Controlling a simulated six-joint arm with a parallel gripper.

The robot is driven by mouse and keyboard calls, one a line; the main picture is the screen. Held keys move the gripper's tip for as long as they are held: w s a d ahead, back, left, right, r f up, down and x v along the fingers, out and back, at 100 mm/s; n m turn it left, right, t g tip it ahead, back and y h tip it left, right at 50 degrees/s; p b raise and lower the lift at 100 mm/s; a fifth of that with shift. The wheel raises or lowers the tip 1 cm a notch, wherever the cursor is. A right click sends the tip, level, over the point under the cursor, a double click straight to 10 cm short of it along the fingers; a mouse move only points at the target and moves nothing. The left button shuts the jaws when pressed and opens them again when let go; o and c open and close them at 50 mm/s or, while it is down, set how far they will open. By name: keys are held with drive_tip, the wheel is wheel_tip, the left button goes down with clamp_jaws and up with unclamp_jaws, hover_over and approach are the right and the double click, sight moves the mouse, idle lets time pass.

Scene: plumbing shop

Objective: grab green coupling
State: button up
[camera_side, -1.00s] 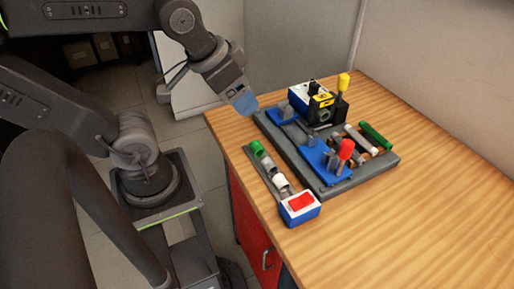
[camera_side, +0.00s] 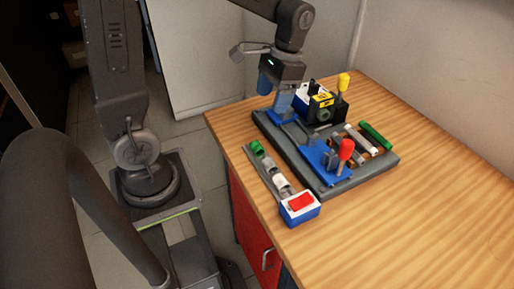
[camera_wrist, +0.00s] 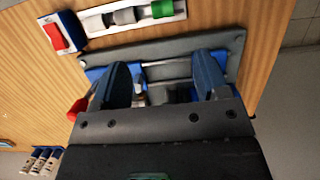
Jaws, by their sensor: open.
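The green coupling (camera_side: 257,148) sits at the far end of a narrow rack (camera_side: 279,189) along the table's left edge, in line with grey and white couplings. In the wrist view the green coupling (camera_wrist: 162,8) is at the top, at the right end of the rack. My gripper (camera_side: 275,98) is above the far left part of the grey tray, apart from the green coupling and beyond it. In the wrist view its two blue fingers (camera_wrist: 162,85) are spread, with nothing held between them.
A blue-and-white box with a red top (camera_side: 300,206) stands at the rack's near end. The table's right side is clear.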

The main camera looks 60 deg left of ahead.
sight(257, 145)
drive_tip(key=x, duration=1.4)
drive_tip(key=shift+a, duration=0.25)
drive_tip(key=shift+c, duration=0.4)
drive_tip(key=c, duration=0.9)
